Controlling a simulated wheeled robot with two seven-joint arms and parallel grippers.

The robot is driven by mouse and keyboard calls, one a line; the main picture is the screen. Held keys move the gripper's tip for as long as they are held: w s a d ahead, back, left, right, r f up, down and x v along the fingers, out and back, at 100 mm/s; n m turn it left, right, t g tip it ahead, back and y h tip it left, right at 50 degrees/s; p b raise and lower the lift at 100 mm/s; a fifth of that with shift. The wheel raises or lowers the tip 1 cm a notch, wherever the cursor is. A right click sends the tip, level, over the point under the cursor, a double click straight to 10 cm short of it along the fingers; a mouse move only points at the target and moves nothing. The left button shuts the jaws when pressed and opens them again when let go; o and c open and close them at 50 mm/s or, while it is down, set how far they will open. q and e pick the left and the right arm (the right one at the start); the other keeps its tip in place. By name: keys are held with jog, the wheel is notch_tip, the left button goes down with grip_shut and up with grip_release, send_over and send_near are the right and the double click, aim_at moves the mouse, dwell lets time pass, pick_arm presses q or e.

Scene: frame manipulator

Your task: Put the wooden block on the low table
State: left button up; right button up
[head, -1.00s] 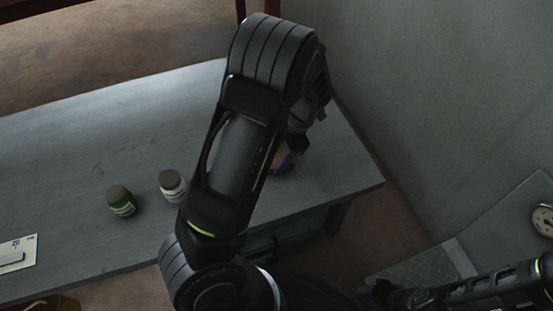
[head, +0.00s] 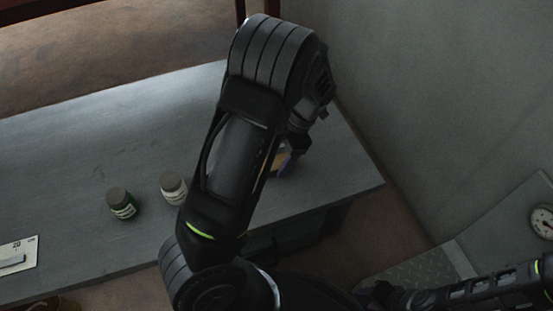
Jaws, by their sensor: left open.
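A small tan and dark blue-purple object (head: 283,160) sits on the grey table (head: 90,150), near its right end. It is partly hidden behind my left arm, and I cannot tell whether it is the wooden block. My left gripper (head: 299,139) is open just above and beside this object, largely hidden by its own wrist; no held thing shows. My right gripper (head: 382,293) is low at the bottom right, dark and small, away from the table, and its jaws cannot be made out. No other wooden block can be seen.
Two small lidded jars, a green one (head: 122,204) and a white-labelled one (head: 173,188), stand left of my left arm. A white card (head: 17,256) lies at the table's left. A wall (head: 450,90) rises at right. A round gauge (head: 543,221) is at the right edge.

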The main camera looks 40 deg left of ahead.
pick_arm(q)
jog(key=p+v, duration=0.3)
jog(key=v, duration=0.7)
jog(key=shift+r, duration=0.35)
jog(key=shift+d, duration=0.15)
